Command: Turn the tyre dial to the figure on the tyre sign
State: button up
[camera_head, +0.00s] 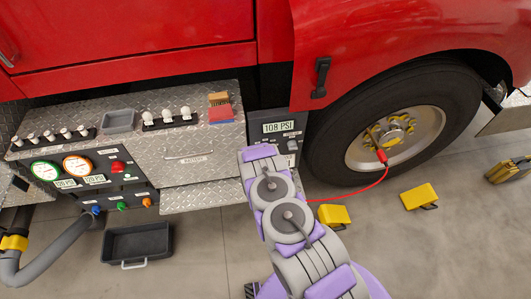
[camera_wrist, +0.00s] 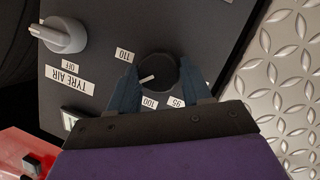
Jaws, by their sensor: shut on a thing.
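The tyre sign (camera_head: 278,127) reads 108 PSI, on a dark panel beside the front tyre (camera_head: 326,142) in the head view. In the wrist view the tyre dial (camera_wrist: 160,77) is a round black knob with a white pointer mark. Printed figures 110, 100 and 95 show around it. The pointer faces left and slightly down, between 110 and 100. My gripper (camera_wrist: 158,67) is shut on the dial, one finger on each side. The left finger hides part of the scale. In the head view my arm covers the gripper and dial.
A grey tyre air knob (camera_wrist: 64,35) marked OFF sits beside the dial. Diamond plate (camera_wrist: 285,80) lies close on the right. A red hose (camera_head: 350,193) runs to the wheel. Yellow chocks (camera_head: 419,196) lie on the floor. A black tray (camera_head: 137,241) stands left.

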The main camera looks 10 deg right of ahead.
jog(key=o, duration=0.8)
jog(key=shift+s+a+f, duration=0.1)
jog(key=shift+f, duration=0.1)
jog(key=shift+o, duration=1.3)
jog(key=shift+r, duration=0.15)
jog(key=p+v, duration=0.2)
jog(key=v, duration=1.5)
jog(key=shift+s+a, duration=0.1)
